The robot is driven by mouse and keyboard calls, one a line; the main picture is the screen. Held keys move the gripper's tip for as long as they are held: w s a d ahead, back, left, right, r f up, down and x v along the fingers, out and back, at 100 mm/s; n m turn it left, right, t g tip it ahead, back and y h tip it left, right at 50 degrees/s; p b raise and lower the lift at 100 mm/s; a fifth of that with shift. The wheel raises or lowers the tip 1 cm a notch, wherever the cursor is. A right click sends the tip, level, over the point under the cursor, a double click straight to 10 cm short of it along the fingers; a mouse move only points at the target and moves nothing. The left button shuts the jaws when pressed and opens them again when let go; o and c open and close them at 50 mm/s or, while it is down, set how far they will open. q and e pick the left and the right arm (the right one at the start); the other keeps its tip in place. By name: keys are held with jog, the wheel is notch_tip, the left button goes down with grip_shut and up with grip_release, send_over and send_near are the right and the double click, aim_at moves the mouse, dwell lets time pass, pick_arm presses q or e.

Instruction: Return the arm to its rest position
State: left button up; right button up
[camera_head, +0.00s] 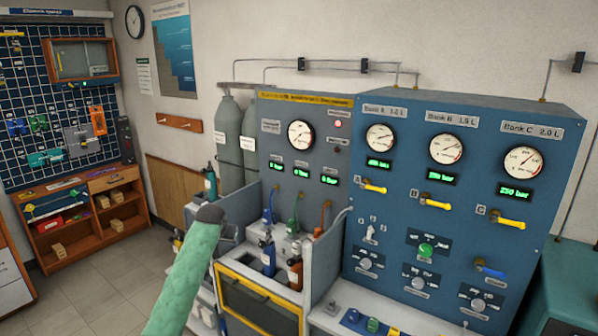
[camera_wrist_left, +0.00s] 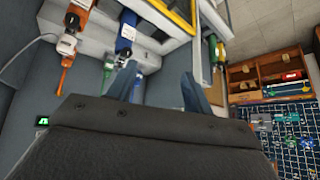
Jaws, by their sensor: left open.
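My left arm, in a green sleeve, comes in from the bottom left in the head view. My left gripper (camera_head: 230,234) is at its end, in front of the test bench and left of the bottle bay. In the left wrist view the two fingers of the left gripper (camera_wrist_left: 160,84) stand apart with nothing between them. A blue bottle (camera_head: 267,256) and an orange bottle (camera_head: 295,270) stand in the bay to the right of the gripper. The blue bottle (camera_wrist_left: 125,36) also shows in the wrist view. My right gripper is in neither view.
The blue panel (camera_head: 400,200) with gauges and yellow levers stands at the right. Tall grey cylinders (camera_head: 229,140) stand behind the gripper. A yellow-edged front (camera_head: 258,300) lies below the bay. A wooden shelf (camera_head: 85,225) stands at the left, with open floor (camera_head: 110,290) before it.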

pick_arm(q)
notch_tip(320, 180, down, 15)
jog(key=d+m+t+b, duration=0.1)
jog(key=d+t+b, duration=0.1)
jog(key=t+b, duration=0.15)
jog(key=s+d+f+g+b, duration=0.1)
jog(key=s+f, duration=0.5)
jog(key=f, duration=0.4)
jog(key=s+d+f+b, duration=0.1)
jog(key=s+f, duration=0.6)
jog(key=f, duration=0.3)
jog(key=s+d+f+g+b, duration=0.1)
jog(key=s+f, duration=0.5)
jog(key=f, duration=0.4)
jog(key=s+d+f+g+b, duration=0.2)
jog(key=s+f+g+b, duration=0.15)
jog(key=s+f, duration=1.85)
jog(key=s+f+g, duration=0.1)
jog(key=s+f, duration=0.3)
jog(key=s, duration=0.5)
jog(key=s+f+g+b, duration=0.1)
jog(key=s+f, duration=0.3)
jog(key=s, duration=0.6)
jog(key=s+d+f+g+b, duration=0.1)
jog(key=s+f, duration=0.3)
jog(key=s, duration=0.5)
jog(key=shift+s+h, duration=0.3)
jog(key=shift+s, duration=0.1)
jog(key=shift+w+d+b, duration=0.1)
jog(key=shift+b, duration=0.2)
